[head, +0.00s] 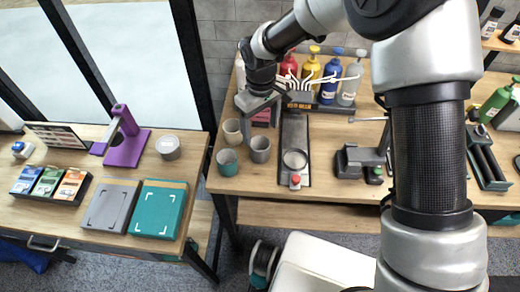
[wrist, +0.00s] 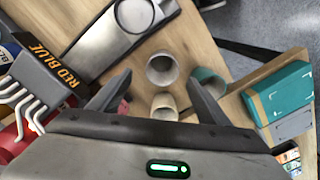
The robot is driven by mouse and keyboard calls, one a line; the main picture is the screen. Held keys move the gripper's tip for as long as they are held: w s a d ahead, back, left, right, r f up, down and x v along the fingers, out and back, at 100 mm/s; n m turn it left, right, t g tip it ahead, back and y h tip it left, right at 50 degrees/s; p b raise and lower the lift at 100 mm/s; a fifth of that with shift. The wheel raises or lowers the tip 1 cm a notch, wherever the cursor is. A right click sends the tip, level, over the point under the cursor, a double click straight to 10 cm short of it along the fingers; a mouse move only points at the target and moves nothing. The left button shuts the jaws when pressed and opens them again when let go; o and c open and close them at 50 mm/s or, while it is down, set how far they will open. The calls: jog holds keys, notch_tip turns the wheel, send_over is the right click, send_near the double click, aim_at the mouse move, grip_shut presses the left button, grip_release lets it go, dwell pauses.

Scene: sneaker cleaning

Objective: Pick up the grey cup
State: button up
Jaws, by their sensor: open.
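The grey cup (head: 260,150) stands upright near the left end of the wooden workbench. It also shows in the wrist view (wrist: 162,69), mouth up, just beyond the fingertips. A beige cup (head: 232,133) stands behind it to the left, and in the wrist view the beige cup (wrist: 164,107) is between my fingers' span, closer to the palm. A teal cup (head: 227,163) stands in front to the left; it shows right of the grey cup in the wrist view (wrist: 209,83). My gripper (wrist: 159,80) is open and empty, above the cups.
A dark machine base with a round plate (head: 295,160) is right of the grey cup. A rack of coloured bottles (head: 330,82) stands behind. A separate table with teal box (head: 160,208), grey box (head: 106,205) and purple stand (head: 125,140) is at left, across a gap.

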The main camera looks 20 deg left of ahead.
aim_at(260, 145)
jog(key=f, duration=0.4)
jog(key=f+p, duration=0.1)
jog(key=f, duration=0.2)
jog(key=shift+s+a+f, duration=0.1)
jog(key=shift+s+f, duration=0.1)
jog(key=shift+f, duration=0.2)
jog(key=c, duration=1.1)
